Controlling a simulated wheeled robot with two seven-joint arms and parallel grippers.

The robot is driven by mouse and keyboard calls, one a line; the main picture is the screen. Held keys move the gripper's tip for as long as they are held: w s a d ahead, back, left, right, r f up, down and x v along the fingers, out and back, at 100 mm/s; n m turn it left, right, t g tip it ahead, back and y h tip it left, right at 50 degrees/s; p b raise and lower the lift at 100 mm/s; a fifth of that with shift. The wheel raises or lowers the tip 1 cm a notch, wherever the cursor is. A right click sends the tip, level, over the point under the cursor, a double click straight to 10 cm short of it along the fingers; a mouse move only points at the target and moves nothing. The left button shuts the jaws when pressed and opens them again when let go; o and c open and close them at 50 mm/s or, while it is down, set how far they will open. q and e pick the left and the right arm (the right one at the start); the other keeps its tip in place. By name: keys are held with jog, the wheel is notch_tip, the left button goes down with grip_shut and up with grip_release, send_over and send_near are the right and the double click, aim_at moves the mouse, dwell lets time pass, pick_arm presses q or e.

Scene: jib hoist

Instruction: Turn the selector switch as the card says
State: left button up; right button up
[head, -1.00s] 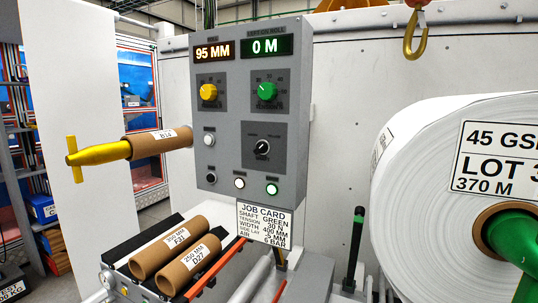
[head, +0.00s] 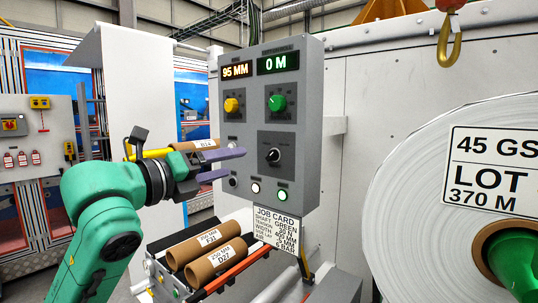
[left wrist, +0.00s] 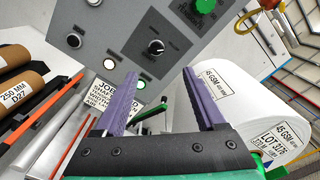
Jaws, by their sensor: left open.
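The grey control panel (head: 315,120) shows 95 MM and 0 M on its displays. The black selector switch (head: 273,155) sits on a dark plate below the green knob (head: 277,103); it also shows in the left wrist view (left wrist: 156,46). The job card (head: 277,225) hangs under the panel and reads shaft green, with further lines for tension, width, side lay and air. My left gripper (head: 235,163) is open and empty, its purple fingers in front of the panel's lower left. In the left wrist view the selector lies beyond and between the open fingers (left wrist: 160,95). My right gripper is not visible.
A yellow knob (head: 232,105) and several buttons sit on the panel. Two brown cores (head: 205,240) lie on a rack below it. A large white roll (head: 420,170) stands at the right. A hook (head: 449,40) hangs at the top right.

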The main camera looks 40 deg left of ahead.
pick_arm(q)
jog(key=p, duration=0.8)
send_near(272, 155)
jog(key=w+a+r, duration=0.1)
jog(key=w, duration=0.5)
jog(key=w+f+p, duration=0.1)
jog(key=w, duration=0.1)
jog(key=shift+w+a, duration=0.15)
jog(key=shift+w, duration=0.05)
jog(key=shift+w+a, duration=0.1)
jog(key=shift+w, duration=0.1)
jog(key=shift+s, duration=0.2)
jog(key=c, duration=0.5)
grip_shut()
